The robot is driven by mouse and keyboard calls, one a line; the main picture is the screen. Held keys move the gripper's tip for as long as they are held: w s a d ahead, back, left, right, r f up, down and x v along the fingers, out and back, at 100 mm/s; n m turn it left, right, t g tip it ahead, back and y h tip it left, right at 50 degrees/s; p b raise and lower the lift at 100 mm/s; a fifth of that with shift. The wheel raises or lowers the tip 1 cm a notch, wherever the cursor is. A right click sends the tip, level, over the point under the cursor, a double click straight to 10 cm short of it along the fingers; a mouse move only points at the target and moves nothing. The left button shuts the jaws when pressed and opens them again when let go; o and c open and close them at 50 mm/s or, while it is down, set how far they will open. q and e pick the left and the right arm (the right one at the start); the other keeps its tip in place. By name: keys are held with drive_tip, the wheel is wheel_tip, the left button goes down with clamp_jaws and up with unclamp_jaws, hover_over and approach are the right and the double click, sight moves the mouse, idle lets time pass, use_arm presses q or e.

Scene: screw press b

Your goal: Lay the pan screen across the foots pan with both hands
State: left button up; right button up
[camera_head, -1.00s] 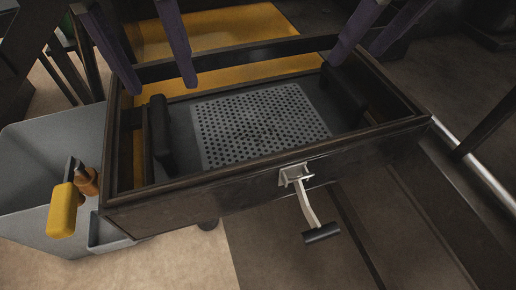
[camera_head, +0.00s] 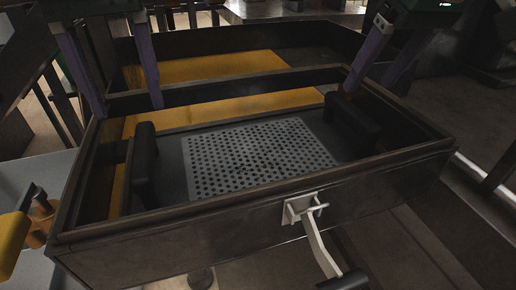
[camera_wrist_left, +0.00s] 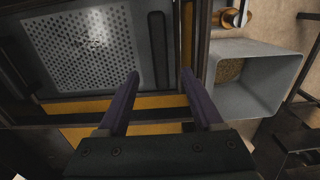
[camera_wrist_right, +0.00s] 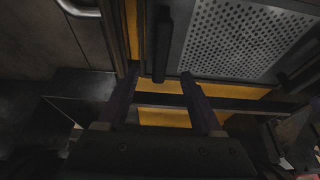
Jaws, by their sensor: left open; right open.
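The pan screen (camera_head: 256,154) is a grey plate with a perforated middle and a black bar handle at each end, the left handle (camera_head: 145,166) and the right handle (camera_head: 352,124). It lies within the dark frame of the foots pan (camera_head: 250,222), with a yellow surface showing behind and beside it.
A white bracket with a crank lever (camera_head: 312,222) sticks out from the pan's front wall. A grey bin (camera_wrist_left: 255,80) and a yellow-handled tool (camera_head: 14,242) are at the left. A metal rail (camera_head: 485,178) runs at the right.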

sight(141, 143)
use_arm(q)
wheel_tip(141, 143, down, 8)
drive_tip(key=shift+f, duration=0.1)
use_arm(e)
drive_tip(key=x, duration=0.8)
use_arm(q)
clamp_jaws()
use_arm(e)
clamp_jaws()
drive_tip(key=shift+d, duration=0.1)
idle(0.6)
